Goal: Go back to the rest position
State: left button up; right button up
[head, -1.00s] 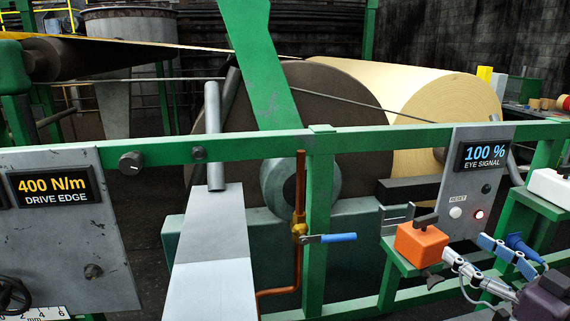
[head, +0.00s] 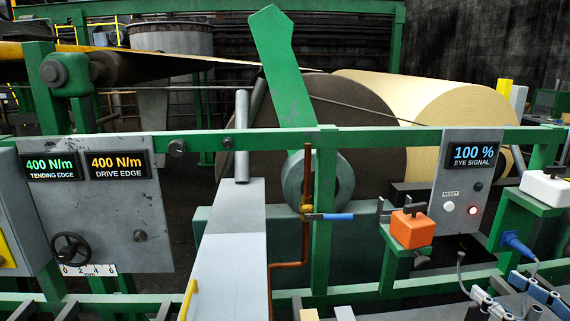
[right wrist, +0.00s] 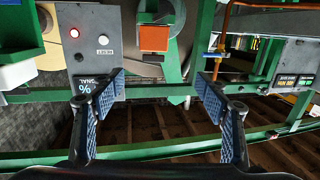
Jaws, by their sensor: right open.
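My right gripper (head: 496,285) is at the lower right of the head view, partly cut off by the bottom edge. Its blue-padded fingers are spread, with nothing seen between them. In the right wrist view the open fingers (right wrist: 160,78) stand wide apart in front of the green rails. The orange block with a dark handle (head: 411,230) sits on a green bracket, up and left of the gripper and apart from it. It also shows in the right wrist view (right wrist: 153,38), beyond the fingers. My left gripper does not show.
A green rail (head: 400,138) crosses the scene before the large paper roll (head: 450,112). The eye signal panel (head: 467,180) reads 100 % with a lit red lamp. A copper pipe with a blue-handled valve (head: 334,217) stands mid-view. The gauge panel (head: 110,215) is left.

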jog(key=s+a+f+g, duration=0.3)
jog(key=a+f, duration=0.1)
jog(key=f, duration=0.4)
jog(key=s+a+f+n+g, duration=0.1)
jog(key=s+a+f+g, duration=0.2)
jog(key=f, duration=0.5)
jog(key=s+a+f+g, duration=0.25)
jog(key=a+f, duration=0.25)
jog(key=f, duration=0.3)
jog(key=s+a+f+m+g+h, duration=0.1)
jog(key=s+a+f+g+h, duration=0.1)
jog(key=s+a+f, duration=0.3)
jog(key=s+a+f+m+g+h, duration=0.1)
jog(key=s+a+f+g+h, duration=0.15)
jog(key=s, duration=0.45)
notch_tip(320, 180, down, 27)
jog(key=s+g, duration=0.2)
jog(key=s+d+f, duration=0.2)
jog(key=s+f, duration=1.4)
jog(key=s, duration=0.1)
jog(key=shift+s+d+f+g, duration=0.25)
jog(key=shift+s+d+g, duration=0.05)
jog(key=shift+g, duration=0.1)
